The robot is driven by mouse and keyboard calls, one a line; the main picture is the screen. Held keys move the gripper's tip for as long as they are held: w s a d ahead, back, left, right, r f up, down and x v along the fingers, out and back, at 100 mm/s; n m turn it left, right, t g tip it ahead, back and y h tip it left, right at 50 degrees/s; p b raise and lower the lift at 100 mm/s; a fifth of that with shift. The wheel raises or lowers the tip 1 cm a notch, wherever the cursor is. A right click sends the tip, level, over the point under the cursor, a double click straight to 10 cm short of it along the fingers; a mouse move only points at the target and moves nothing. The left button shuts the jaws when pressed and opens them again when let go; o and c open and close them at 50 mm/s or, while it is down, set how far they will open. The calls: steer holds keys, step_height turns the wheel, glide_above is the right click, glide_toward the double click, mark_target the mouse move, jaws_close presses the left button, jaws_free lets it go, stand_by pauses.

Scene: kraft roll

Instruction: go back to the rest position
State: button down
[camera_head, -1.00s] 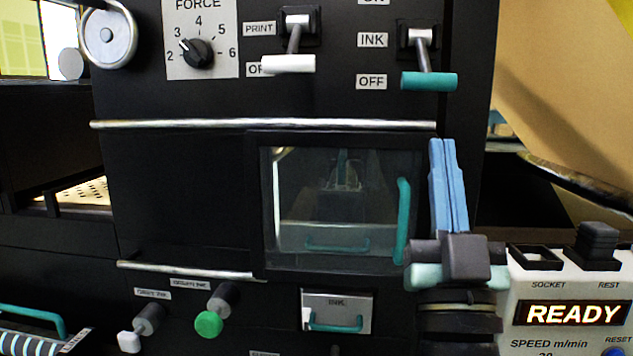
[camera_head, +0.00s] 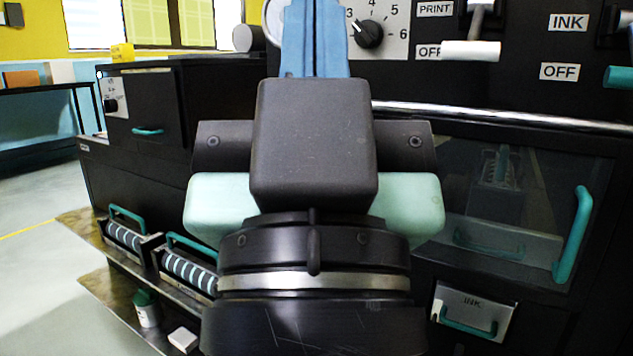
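My gripper (camera_head: 314,38) stands upright in the middle of the view, close to the camera. Its two blue fingers lie side by side with no visible gap, and I see nothing between them. The fingertips run to the top edge of the picture. The gripper's dark body and my wrist below it hide part of the black machine (camera_head: 480,85) behind.
The machine's window door (camera_head: 520,190) with a teal handle appears closed. The INK drawer (camera_head: 467,311) is below it. A force dial (camera_head: 370,34) and levers are above. Striped rollers (camera_head: 190,270) with teal handles sit lower left. Open floor (camera_head: 30,265) lies at far left.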

step_height(320, 180, up, 26)
steer(key=p, duration=2.4)
